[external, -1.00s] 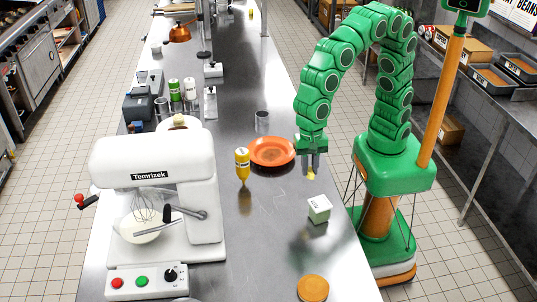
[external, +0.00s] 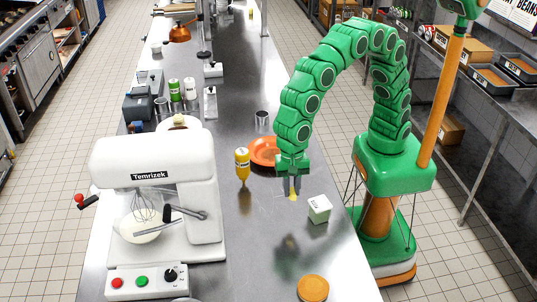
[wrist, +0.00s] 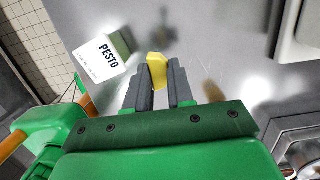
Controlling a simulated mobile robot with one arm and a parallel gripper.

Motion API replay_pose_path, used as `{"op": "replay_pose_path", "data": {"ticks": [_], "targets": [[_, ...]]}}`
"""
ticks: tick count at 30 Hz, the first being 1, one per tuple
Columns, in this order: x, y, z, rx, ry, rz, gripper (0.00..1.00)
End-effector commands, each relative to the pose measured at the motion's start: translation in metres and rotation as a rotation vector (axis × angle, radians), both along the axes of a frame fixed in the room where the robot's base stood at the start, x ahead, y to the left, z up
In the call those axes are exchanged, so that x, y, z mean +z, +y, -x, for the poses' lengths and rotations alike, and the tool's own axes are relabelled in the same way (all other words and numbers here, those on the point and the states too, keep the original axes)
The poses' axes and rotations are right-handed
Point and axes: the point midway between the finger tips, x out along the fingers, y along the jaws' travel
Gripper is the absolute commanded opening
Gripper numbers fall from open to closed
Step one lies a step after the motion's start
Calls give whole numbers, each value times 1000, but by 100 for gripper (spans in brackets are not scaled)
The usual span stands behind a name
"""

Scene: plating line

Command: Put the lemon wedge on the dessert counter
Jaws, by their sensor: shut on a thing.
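My gripper (external: 293,190) hangs over the steel counter (external: 265,245), just in front of the orange plate. It is shut on the yellow lemon wedge (wrist: 157,70), which sits between the fingertips in the wrist view. The wedge (external: 293,197) shows as a small yellow bit below the fingers in the external view. It appears held above the counter, with a dark reflection or shadow below. I cannot tell which part of the place is the dessert counter.
A white pesto box (external: 319,209) stands right of my gripper. An orange plate (external: 262,151) lies behind it, and a yellow bottle (external: 242,163) stands to the left. The white mixer (external: 155,180) fills the counter's left side. A round orange-brown disc (external: 312,288) lies at the front.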

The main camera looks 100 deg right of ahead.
Motion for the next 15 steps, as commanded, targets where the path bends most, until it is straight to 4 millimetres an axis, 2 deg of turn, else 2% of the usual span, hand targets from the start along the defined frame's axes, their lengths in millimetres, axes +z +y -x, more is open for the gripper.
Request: {"op": "replay_pose_path", "data": {"ticks": [15], "targets": [[-48,27,-39,1,0,0,8]]}}
